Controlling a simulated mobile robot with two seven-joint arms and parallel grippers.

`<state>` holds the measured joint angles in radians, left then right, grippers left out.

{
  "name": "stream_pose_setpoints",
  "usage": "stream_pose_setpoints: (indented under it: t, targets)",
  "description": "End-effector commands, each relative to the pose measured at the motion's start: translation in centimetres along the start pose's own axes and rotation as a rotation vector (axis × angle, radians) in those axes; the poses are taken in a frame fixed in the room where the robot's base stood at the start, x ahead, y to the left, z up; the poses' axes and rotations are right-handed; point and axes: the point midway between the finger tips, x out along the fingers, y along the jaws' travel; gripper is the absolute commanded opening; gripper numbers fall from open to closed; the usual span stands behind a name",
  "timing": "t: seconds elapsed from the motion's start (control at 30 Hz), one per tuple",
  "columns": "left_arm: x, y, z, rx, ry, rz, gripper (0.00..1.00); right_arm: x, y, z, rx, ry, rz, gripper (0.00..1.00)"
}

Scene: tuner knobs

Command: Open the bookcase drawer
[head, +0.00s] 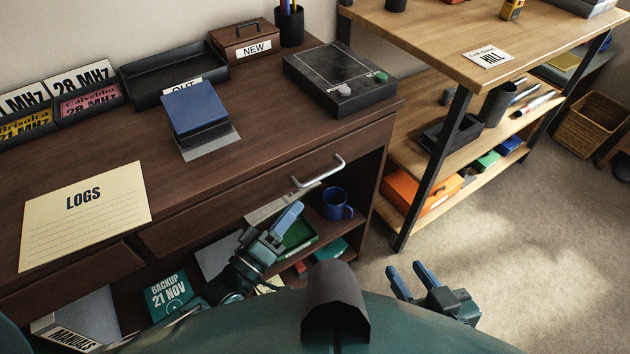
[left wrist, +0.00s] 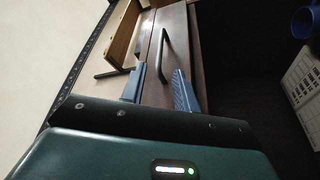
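The dark wood bookcase drawer (head: 250,192) sits beneath the desktop, its front looking flush with the frame. Its silver bar handle (head: 322,178) stands out from the front; in the left wrist view the handle (left wrist: 166,45) lies ahead, beyond my fingertips. My left gripper (head: 274,218) is below and left of the handle in the head view, its blue fingers apart and empty. In the left wrist view the fingers (left wrist: 160,76) show a clear gap, with the drawer front (left wrist: 176,58) beyond. My right gripper (head: 405,268) is low over the carpet, fingers apart and empty.
Below the drawer is an open shelf with a blue mug (head: 337,204), a green tray (head: 297,236) and a BACKUP box (head: 168,296). A wooden shelf unit (head: 451,105) with a black leg stands to the right. Carpet (head: 500,270) at lower right is clear.

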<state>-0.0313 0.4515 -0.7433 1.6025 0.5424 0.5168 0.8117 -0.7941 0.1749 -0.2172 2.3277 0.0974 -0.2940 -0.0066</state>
Motion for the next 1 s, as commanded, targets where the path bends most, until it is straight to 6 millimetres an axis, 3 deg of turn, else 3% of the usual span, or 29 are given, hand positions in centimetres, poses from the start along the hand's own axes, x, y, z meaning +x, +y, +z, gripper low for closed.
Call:
stream_pose_setpoints:
  t: [0.2,0.4,0.83,1.0]
  targets:
    - [4.8,0.1,-0.1,0.000,0.002,0.003,0.31,0.0,0.0,0.0,-0.001,0.002,0.001,0.36]
    - [7.5,0.0,0.0,0.001,0.001,0.001,0.31,0.0,0.0,0.1,-0.002,0.003,0.001,0.36]
    - [8.4,0.0,0.0,0.001,-0.001,-0.001,0.31,-0.1,0.1,0.0,-0.002,0.005,0.002,0.36]
    - [8.3,0.0,0.0,0.001,-0.001,-0.001,0.17,-0.1,0.1,-0.1,-0.002,0.007,0.002,0.36]
